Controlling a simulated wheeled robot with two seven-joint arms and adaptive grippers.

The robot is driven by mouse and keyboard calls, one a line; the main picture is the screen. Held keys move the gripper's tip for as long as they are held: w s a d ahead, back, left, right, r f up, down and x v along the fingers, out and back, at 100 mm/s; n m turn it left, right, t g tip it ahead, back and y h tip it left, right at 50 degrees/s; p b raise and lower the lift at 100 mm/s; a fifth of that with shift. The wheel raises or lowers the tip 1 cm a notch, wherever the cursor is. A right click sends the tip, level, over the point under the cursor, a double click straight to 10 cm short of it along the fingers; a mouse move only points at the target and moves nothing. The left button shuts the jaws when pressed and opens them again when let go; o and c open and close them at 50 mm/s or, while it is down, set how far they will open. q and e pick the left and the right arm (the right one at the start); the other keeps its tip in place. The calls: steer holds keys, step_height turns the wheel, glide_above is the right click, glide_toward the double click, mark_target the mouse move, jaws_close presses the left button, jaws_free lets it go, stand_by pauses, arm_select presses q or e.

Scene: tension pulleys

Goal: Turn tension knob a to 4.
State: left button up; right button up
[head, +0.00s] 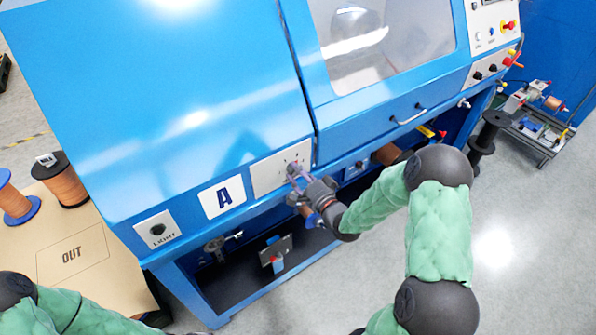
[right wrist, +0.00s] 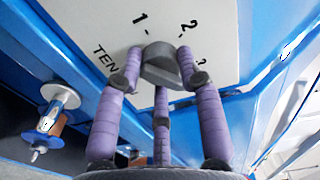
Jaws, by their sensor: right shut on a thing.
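Tension knob a is the grey knob (right wrist: 160,64) on a white dial plate (right wrist: 205,22) in the right wrist view. The plate carries the marks 1 and 2, part of another number at the right, and the letters TEN at the left. My right gripper (head: 296,175) is shut on the knob, its purple fingers (right wrist: 160,85) around it. I cannot tell which number the knob points to. My left gripper is out of view.
The blue machine (head: 180,90) fills the middle. A LIGHT switch plate (head: 157,230) is at its left. A tabletop marked OUT (head: 72,254) with copper spools (head: 62,183) stands at the left.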

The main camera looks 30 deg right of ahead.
steer(key=m, duration=0.1)
steer(key=m+p, duration=0.1)
steer(key=m, duration=0.1)
steer(key=shift+s+a+f+m, duration=0.1)
steer(key=shift+a+f+m, duration=0.15)
steer(key=shift+a+m, duration=0.05)
steer(key=shift+m+p, duration=0.95)
steer(key=shift+m, duration=0.95)
steer(key=o, duration=1.1)
steer(key=shift+r, duration=0.1)
steer(key=shift+c, duration=0.2)
steer(key=shift+o, duration=0.4)
steer(key=shift+d+r, duration=0.1)
steer(key=s+d, duration=0.1)
steer(key=s, duration=1)
steer(key=shift+s, duration=0.4)
